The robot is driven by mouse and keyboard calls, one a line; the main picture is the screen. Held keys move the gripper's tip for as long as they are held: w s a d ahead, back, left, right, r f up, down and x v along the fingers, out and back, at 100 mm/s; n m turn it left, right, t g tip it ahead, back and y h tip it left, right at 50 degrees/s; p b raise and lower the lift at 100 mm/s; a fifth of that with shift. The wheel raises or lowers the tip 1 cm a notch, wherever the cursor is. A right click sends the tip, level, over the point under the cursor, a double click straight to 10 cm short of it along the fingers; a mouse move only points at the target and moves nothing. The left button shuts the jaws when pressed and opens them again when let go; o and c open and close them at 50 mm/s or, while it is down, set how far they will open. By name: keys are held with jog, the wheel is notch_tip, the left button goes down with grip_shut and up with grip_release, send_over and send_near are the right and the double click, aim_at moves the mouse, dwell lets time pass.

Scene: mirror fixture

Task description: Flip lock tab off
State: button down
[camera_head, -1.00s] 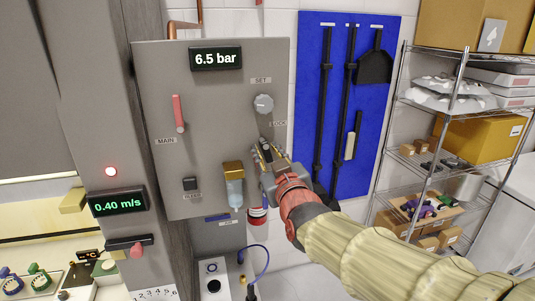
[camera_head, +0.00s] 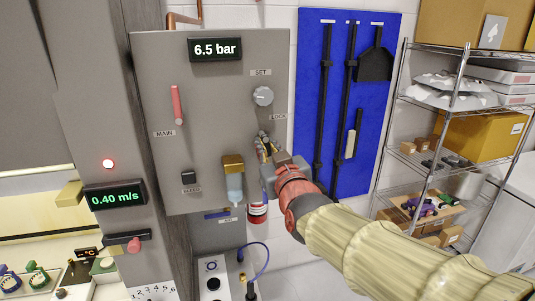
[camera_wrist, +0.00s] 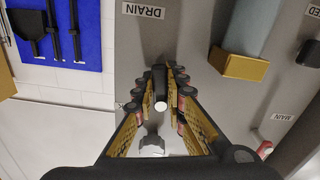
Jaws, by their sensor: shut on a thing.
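A grey panel (camera_head: 150,75) carries a round SET knob (camera_head: 263,96), with a LOCK label (camera_head: 278,117) below it. My gripper (camera_head: 264,148) is at the panel's right side, just below that label, and its fingers hide what lies there. In the wrist view, my gripper (camera_wrist: 160,85) is shut on a small dark tab with a pale round end (camera_wrist: 160,88), which appears to be the lock tab. The tab stands between the two finger pads. The grey knob also shows in the wrist view (camera_wrist: 151,147), beyond the tab. Which way the tab is turned cannot be told.
A red MAIN lever (camera_head: 177,105), a dark switch (camera_head: 189,178) and a brass-topped filter bowl (camera_head: 234,180) sit on the same panel. A DRAIN label (camera_wrist: 143,10) is close to the fingers. A blue tool board (camera_head: 310,100) and a wire shelf (camera_head: 425,170) stand at right.

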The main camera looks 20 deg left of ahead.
jog(key=shift+s+a+f+m+b, duration=0.1)
jog(key=shift+a+f+m+b, duration=0.1)
jog(key=shift+m+b, duration=1.15)
jog(key=shift+n+b, duration=0.25)
jog(key=shift+b, duration=0.15)
jog(key=shift+r, duration=0.15)
jog(key=c, duration=1.8)
grip_release()
jog(key=v, duration=1.2)
